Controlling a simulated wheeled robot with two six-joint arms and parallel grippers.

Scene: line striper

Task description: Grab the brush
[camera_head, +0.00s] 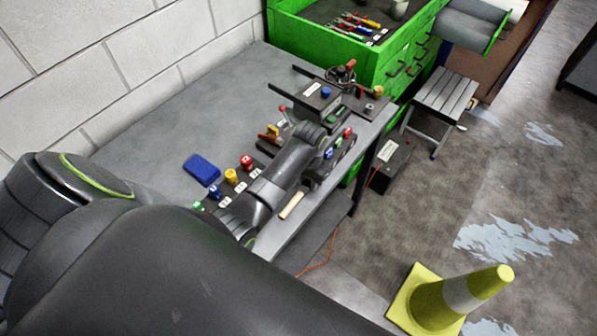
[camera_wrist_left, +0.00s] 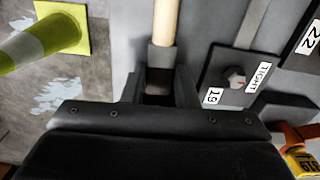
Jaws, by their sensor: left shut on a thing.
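The brush has a pale wooden handle (camera_head: 291,205) that lies along the front edge of the grey bench in the head view. In the left wrist view the brush handle (camera_wrist_left: 166,22) runs up from a grey collar at the jaws. My left gripper (camera_wrist_left: 160,88) is shut on the brush near that collar. In the head view my left gripper (camera_head: 308,184) is partly hidden by its own wrist at the bench's front edge. The brush's far end is hidden between the fingers. My right gripper is out of view.
The bench (camera_head: 150,130) holds a blue block (camera_head: 202,169), several coloured knobs, labelled panels, and a dark fixture (camera_head: 320,95). A green drawer cabinet (camera_head: 375,65) stands behind. A stool (camera_head: 445,95) and yellow cone (camera_head: 455,297) stand on the floor. The bench's left part is clear.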

